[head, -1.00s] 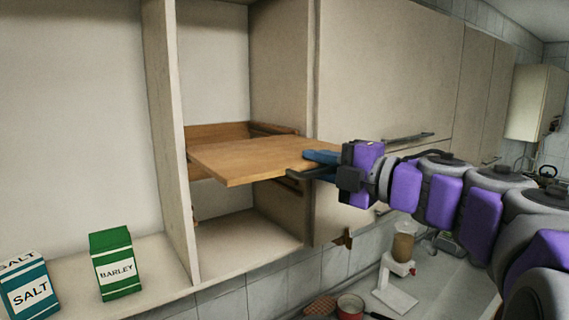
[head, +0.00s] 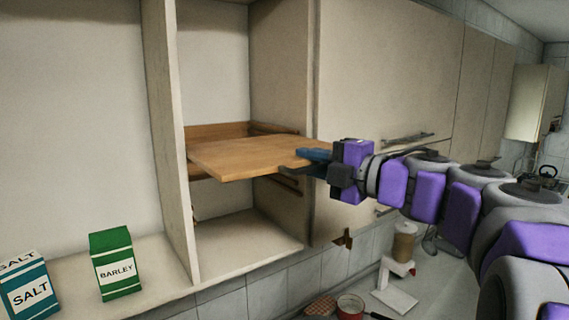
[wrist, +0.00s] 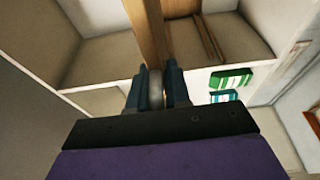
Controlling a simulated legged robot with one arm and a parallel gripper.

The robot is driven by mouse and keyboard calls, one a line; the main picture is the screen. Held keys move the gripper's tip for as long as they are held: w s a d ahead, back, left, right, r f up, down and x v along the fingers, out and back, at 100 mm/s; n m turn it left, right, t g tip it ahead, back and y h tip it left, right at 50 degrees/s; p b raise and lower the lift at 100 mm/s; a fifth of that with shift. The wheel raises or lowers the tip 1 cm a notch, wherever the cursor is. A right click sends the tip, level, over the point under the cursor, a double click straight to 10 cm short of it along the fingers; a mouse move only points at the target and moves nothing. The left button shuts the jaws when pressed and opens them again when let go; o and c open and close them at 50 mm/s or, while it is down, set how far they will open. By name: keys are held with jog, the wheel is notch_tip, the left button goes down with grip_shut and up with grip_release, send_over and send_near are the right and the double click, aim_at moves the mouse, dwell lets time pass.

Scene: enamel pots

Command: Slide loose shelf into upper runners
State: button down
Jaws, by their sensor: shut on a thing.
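The loose shelf (head: 245,157) is a flat wooden board, partly inside the open cupboard bay, its front part jutting out past the bay's front edge. My gripper (head: 314,157) is shut on the board's right front part, and the blue fingers also show on it in the wrist view (wrist: 157,88). Wooden runners line the bay's right wall: an upper one (head: 273,128) near the board's rear and a lower one (head: 287,182) below the board. The board hides much of the runners, so I cannot tell whether its rear edge sits in them.
An upright divider (head: 168,130) bounds the bay on the left. A green barley box (head: 117,265) and a blue salt box (head: 29,288) stand left of it. A closed cupboard door (head: 385,75) is on the right. The bay floor (head: 245,245) is clear.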

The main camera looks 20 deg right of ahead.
aim_at(276, 147)
jog(key=shift+w, duration=0.1)
jog(key=shift+x, duration=0.9)
jog(key=shift+w+d, duration=0.15)
jog(key=shift+w, duration=0.05)
jog(key=shift+w+a, duration=0.2)
jog(key=shift+w, duration=0.5)
jog(key=shift+w+a, duration=0.25)
jog(key=shift+w, duration=0.4)
jog(key=shift+w+a, duration=0.2)
jog(key=shift+w, duration=0.5)
jog(key=shift+w+p, duration=0.1)
jog(key=shift+p, duration=0.2)
jog(key=shift+w+a+p, duration=0.1)
jog(key=shift+w+a, duration=0.15)
jog(key=shift+w, duration=0.45)
jog(key=shift+w+a+p, duration=0.15)
jog(key=shift+w+a, duration=0.05)
jog(key=shift+w, duration=0.45)
jog(key=shift+w+a+p, duration=0.1)
jog(key=shift+w+a, duration=0.15)
jog(key=shift+w, duration=0.55)
